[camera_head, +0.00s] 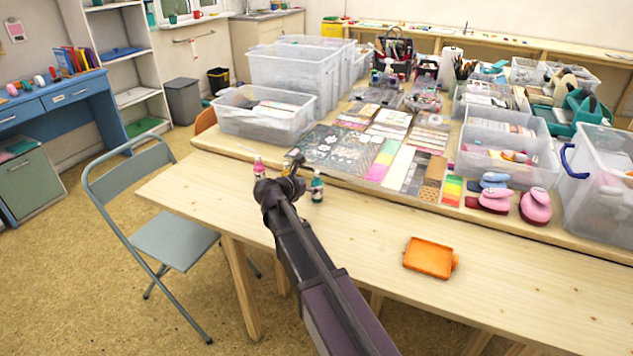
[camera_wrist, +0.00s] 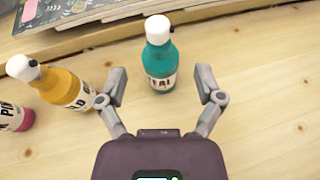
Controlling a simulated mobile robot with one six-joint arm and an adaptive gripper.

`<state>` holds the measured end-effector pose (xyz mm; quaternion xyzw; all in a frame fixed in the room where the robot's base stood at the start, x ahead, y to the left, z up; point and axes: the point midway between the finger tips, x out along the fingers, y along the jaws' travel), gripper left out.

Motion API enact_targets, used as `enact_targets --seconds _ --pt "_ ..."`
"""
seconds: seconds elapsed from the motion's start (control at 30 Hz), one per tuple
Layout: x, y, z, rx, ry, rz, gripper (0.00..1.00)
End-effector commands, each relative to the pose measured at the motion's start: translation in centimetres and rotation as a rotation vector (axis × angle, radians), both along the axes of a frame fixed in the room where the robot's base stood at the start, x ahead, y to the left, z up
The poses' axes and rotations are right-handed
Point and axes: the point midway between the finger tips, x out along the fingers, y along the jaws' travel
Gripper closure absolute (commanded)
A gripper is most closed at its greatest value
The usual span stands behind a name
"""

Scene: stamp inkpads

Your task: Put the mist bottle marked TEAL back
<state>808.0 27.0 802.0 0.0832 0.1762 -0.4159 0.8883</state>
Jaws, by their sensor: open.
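The mist bottle marked TEAL (camera_head: 317,188) stands on the light wooden table, just right of my gripper (camera_head: 292,172) in the head view. In the wrist view the teal bottle (camera_wrist: 160,66) has a white cap and a white label whose visible letters read "EAL". My gripper (camera_wrist: 160,80) is open, one finger on each side of the bottle's lower part in the picture, with a gap on both sides. A yellow bottle (camera_wrist: 64,88) stands left of the left finger, close to it. A pink bottle (camera_wrist: 14,117) is at the left edge; it also shows in the head view (camera_head: 259,168).
An orange tray (camera_head: 430,258) lies on the table to the right. Behind the bottles, a raised board holds paper sheets (camera_head: 330,148), clear bins (camera_head: 262,112) and pink punches (camera_head: 535,206). A folding chair (camera_head: 175,240) stands at left. The table's front right is mostly bare.

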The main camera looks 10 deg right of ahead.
Motion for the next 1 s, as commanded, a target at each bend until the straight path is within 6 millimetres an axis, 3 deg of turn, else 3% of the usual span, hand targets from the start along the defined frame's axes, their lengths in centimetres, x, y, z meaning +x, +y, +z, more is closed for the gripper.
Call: enact_targets --seconds 0.5,1.0 --pt "-4.6 5.4 3.1 -0.002 0.000 0.002 0.14" --pt "-5.1 6.1 3.3 -0.001 0.000 0.000 0.14"
